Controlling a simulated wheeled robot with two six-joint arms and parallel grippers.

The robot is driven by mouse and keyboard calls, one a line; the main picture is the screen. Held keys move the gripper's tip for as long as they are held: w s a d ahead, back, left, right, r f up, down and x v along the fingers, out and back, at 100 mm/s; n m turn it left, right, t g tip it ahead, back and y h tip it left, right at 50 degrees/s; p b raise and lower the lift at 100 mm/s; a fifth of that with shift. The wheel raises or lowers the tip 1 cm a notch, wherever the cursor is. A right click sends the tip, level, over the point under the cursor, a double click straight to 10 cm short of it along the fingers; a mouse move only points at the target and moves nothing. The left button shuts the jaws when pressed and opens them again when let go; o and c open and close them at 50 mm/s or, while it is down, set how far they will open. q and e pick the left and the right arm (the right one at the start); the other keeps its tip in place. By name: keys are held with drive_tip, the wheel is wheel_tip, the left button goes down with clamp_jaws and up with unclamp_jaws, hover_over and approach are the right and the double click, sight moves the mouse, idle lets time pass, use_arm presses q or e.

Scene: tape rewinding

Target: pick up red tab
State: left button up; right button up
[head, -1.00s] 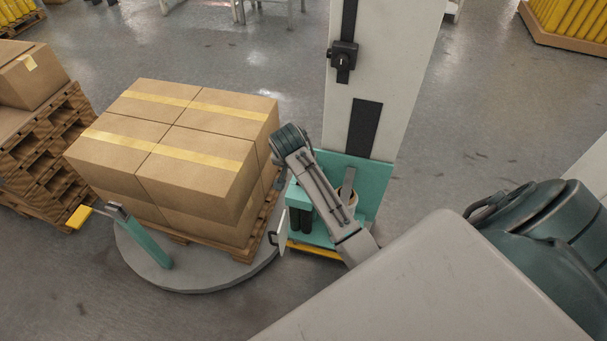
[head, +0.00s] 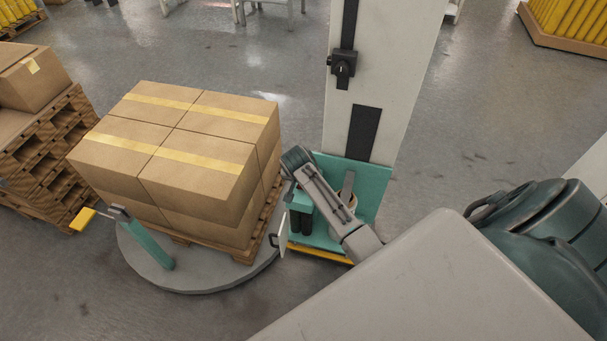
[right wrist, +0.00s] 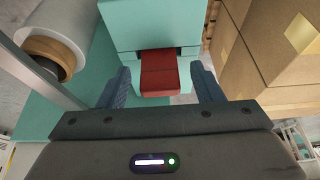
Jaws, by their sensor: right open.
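The red tab (right wrist: 158,74) sticks out from the face of a teal block (right wrist: 122,25) in the right wrist view. Two blue-grey fingers of my right gripper (right wrist: 160,68) stand apart, one on each side of the tab in the picture, with gaps to it. How far the fingertips are from the tab in depth is hard to tell. My left gripper is in neither view.
A white film roll (right wrist: 60,22) is at the left in the wrist view. Stacked cartons (head: 175,150) on a pallet stand on a round grey turntable (head: 200,284). A tall pale column (head: 385,70) rises behind my arm.

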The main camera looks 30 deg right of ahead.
drive_tip(key=c, duration=1.3)
drive_tip(key=shift+r, duration=0.1)
wheel_tip(320, 180, up, 10)
drive_tip(key=shift+f+b, duration=0.1)
drive_tip(key=shift+b, duration=0.75)
